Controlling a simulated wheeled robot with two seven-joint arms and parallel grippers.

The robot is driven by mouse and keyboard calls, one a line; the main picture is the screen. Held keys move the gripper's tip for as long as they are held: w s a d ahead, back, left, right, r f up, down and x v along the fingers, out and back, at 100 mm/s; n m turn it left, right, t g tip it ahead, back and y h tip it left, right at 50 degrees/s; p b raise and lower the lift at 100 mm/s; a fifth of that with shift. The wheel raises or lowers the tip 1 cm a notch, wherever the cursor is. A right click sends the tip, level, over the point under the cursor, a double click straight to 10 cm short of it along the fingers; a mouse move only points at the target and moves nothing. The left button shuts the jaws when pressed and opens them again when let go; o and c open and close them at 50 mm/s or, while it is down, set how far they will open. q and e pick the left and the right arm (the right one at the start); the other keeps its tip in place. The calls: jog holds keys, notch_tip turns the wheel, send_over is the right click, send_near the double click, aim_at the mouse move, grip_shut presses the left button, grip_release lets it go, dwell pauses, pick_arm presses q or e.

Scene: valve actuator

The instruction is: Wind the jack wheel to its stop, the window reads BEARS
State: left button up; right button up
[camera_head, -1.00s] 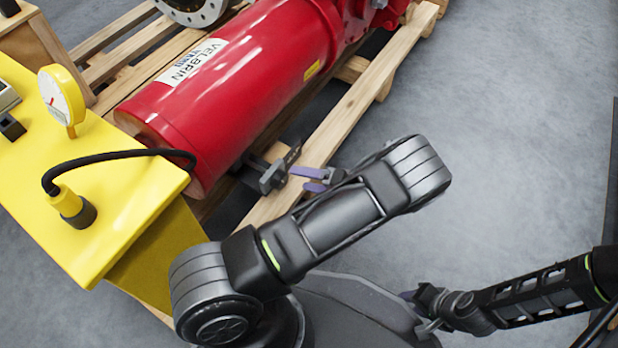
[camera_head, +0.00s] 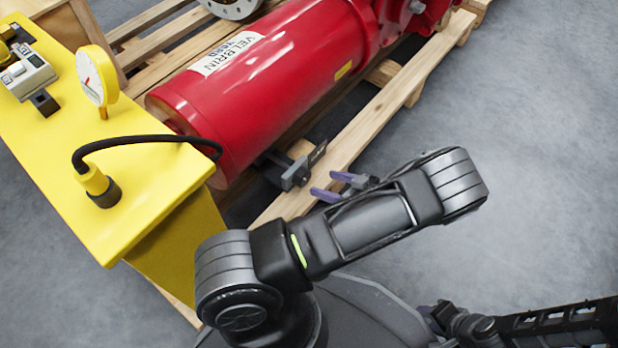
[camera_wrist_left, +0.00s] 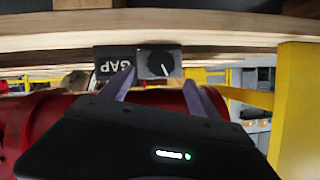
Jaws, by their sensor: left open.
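A small grey jack block (camera_head: 297,172) sits at the pallet edge under the red cylinder. In the left wrist view it carries a round black knob with a white pointer mark (camera_wrist_left: 158,63). Beside the knob is a dark window (camera_wrist_left: 114,64) with pale letters that look like GAP. My left gripper (camera_head: 322,183) is open, its purple fingers just right of and below the block. In the left wrist view the knob lies beyond and between the fingertips (camera_wrist_left: 159,80); contact cannot be told. My right gripper (camera_head: 437,312) is low at the right, its jaws unclear.
The red cylinder (camera_head: 270,75) lies on a wooden pallet (camera_head: 365,130). A yellow bench (camera_head: 150,200) at the left carries a dial gauge (camera_head: 97,78), a small device (camera_head: 25,75) and a black cable (camera_head: 145,140). The grey floor at the right is clear.

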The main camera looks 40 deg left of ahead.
aim_at(306, 178)
pick_arm(q)
jog(key=b+x, duration=0.2)
jog(key=x, duration=0.4)
jog(key=shift+f, duration=0.1)
jog(key=shift+a, duration=0.55)
jog(key=c, duration=1.4)
